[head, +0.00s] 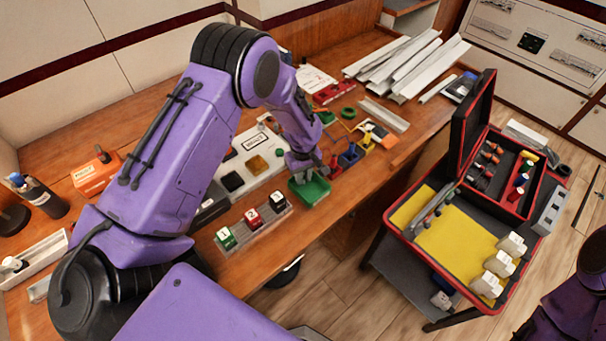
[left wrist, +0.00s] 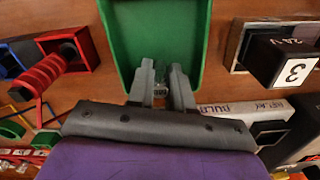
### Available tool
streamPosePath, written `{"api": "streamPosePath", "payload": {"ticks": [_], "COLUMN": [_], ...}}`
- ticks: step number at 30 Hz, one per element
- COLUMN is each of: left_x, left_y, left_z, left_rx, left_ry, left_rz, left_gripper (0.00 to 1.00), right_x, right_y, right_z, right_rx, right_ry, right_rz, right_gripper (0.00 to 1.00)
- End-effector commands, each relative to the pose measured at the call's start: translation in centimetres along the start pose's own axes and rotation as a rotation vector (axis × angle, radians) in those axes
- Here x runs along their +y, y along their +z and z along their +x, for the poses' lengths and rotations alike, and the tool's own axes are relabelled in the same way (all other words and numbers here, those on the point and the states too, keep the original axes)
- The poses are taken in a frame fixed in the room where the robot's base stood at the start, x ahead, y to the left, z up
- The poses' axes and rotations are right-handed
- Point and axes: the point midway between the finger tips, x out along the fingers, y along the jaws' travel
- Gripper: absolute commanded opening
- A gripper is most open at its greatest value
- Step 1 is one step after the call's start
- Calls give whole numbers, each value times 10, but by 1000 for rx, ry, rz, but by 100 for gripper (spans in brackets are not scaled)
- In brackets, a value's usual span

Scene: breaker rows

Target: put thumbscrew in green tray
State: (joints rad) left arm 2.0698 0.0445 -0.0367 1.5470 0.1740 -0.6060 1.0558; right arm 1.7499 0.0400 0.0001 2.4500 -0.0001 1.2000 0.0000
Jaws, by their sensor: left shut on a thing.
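The green tray (head: 312,193) sits near the front edge of the wooden bench. In the left wrist view the green tray (left wrist: 155,35) fills the top middle. My left gripper (head: 303,168) points down at the tray's back side. In the left wrist view, my left gripper's fingertips (left wrist: 162,80) overlap the tray's near end. They are shut on a small grey thing, which looks like the thumbscrew (left wrist: 160,92); it is mostly hidden between the fingers. Whether it touches the tray, I cannot tell. My right gripper is not in view.
Numbered breaker blocks (head: 252,217) stand left of the tray on a rail. Red and blue holders (head: 348,156) are to its right. White trunking strips (head: 410,60) lie at the bench's back. An open toolbox (head: 440,240) stands right of the bench, across a gap.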

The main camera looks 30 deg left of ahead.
Motion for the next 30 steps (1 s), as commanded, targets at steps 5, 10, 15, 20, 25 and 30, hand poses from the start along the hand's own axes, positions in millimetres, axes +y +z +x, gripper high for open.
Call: {"api": "streamPosePath", "payload": {"ticks": [5,10,15,20,25,30], "left_x": [0,0,0,0,0,1], "left_y": [0,0,0,0,-1,-1], "left_z": [2,3,3,-3,-33,-79], "left_rx": [0,0,0,1,4,4], "left_ry": [0,0,0,1,3,4], "left_rz": [0,0,0,0,1,1], "left_gripper": [0,45,45,45,45,45], "right_x": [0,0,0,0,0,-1], "right_y": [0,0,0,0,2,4], "right_z": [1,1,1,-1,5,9], "right_rx": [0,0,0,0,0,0], "right_ry": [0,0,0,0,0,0], "right_rz": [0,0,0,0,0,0], "right_gripper": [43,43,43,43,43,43]}}
